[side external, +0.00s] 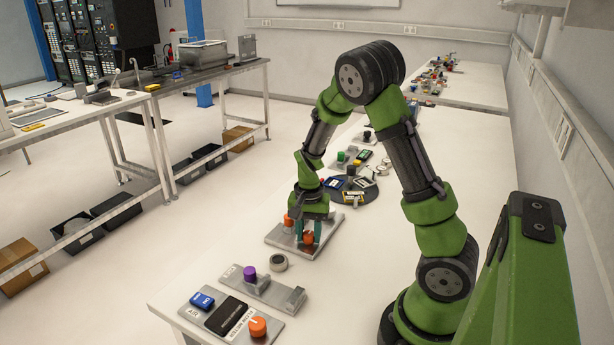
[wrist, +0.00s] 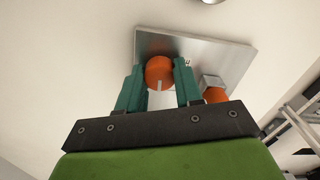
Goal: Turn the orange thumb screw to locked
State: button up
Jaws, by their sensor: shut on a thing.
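My gripper (side external: 305,232) points down over a flat metal plate (side external: 275,240) on the white table. Its teal fingers are shut on an orange thumb screw (side external: 308,239), one on each side. In the wrist view the orange screw (wrist: 159,70) sits between the fingertips (wrist: 160,66), with a pale mark on its near side. A second orange knob (side external: 287,218) stands on the same plate, beside a small metal block; in the wrist view this knob (wrist: 215,95) is partly hidden behind the right finger's mount. Any lock markings are too small to read.
A grey ring (side external: 278,262) lies just in front of the plate. Closer are a fixture with a purple knob (side external: 249,274) and a board with another orange knob (side external: 258,326). Behind my gripper is a dark round tray (side external: 340,196) with several small items. The table left of the plate is clear.

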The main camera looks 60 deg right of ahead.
aim_at(309, 234)
jog(key=shift+m, duration=0.5)
jog(key=o, duration=1)
jog(key=shift+o, duration=0.2)
notch_tip(309, 234, up, 17)
